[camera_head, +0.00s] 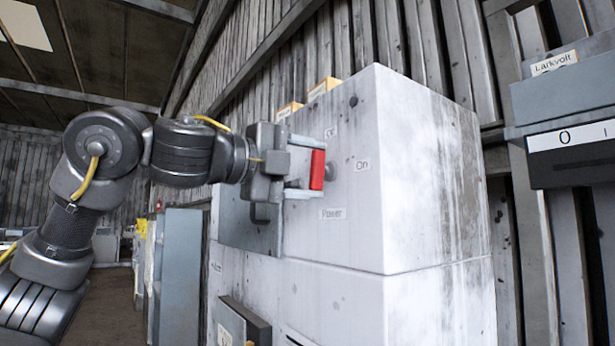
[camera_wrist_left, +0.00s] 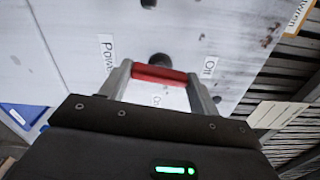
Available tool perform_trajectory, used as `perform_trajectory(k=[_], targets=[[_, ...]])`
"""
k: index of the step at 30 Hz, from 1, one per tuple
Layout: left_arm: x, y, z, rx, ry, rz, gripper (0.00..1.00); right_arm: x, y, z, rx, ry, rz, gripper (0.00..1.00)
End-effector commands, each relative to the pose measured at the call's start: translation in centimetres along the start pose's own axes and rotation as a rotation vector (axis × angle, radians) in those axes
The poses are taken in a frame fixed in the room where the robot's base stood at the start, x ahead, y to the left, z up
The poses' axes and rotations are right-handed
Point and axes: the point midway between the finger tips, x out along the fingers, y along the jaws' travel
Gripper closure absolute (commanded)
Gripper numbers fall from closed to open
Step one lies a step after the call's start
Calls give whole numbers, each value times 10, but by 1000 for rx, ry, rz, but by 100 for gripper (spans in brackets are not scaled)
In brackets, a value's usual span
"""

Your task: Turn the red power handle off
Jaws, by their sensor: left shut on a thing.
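The red power handle (camera_head: 317,169) sits on the front of a white, stained cabinet (camera_head: 345,240). In the head view it stands upright, with labels "Off" above it, "On" to its right and "Power" below it. My left gripper (camera_head: 308,170) reaches it from the left and is shut on it. In the left wrist view the red handle (camera_wrist_left: 160,74) spans between the two fingers of my left gripper (camera_wrist_left: 160,82), near a dark round hub (camera_wrist_left: 160,60). The "Off" label (camera_wrist_left: 209,67) is to its right and "Power" (camera_wrist_left: 107,52) to its left. My right gripper is not in view.
Small orange-edged boxes (camera_head: 323,89) stand on top of the cabinet. A dark box (camera_head: 245,322) juts from its lower front. A grey unit labelled "Larkvolt" (camera_head: 562,88) is at the right. Grey cabinets (camera_head: 178,265) stand farther back at left.

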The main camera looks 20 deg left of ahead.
Motion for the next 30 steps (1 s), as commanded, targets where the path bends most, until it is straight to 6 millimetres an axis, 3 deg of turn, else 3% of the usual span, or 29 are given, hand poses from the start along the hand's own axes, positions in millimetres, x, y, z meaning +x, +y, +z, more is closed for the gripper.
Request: perform_trajectory(k=[10, 27, 28, 30], targets=[[0, 1, 0, -138, -2, 1, 61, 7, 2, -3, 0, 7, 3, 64], [0, 0, 1, -165, -2, 0, 61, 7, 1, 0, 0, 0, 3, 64], [0, 0, 1, -165, -2, -1, 34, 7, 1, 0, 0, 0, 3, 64], [0, 0, 1, -164, -1, 0, 25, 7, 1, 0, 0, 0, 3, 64]])
